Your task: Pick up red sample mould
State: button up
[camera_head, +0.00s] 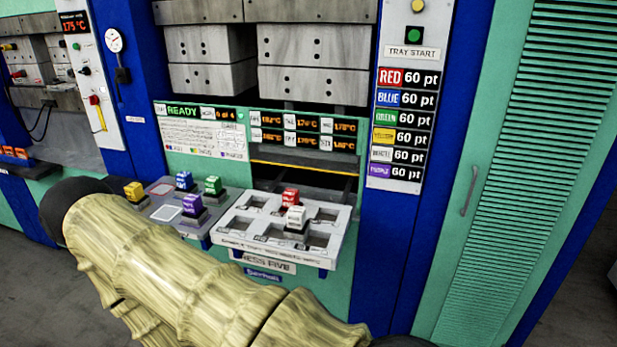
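The red sample mould (290,197) is a small red block with a pale label on top. It sits in the back row of the white sample tray (276,254) at the front of the press. A white mould (296,218) stands just in front of it in the same tray. My arm, in a yellowish ribbed cover, crosses the lower left and lower middle of the view, in front of the shelf's near edge. My gripper is not in the picture.
Left of the tray, a grey shelf holds a yellow (134,191), a blue (184,180), a green (213,185) and a purple mould (192,205). The press opening (305,180) lies behind the tray. A green louvred cabinet (510,180) stands at the right.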

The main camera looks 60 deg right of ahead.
aim_at(291, 197)
jog(key=z, duration=1.4)
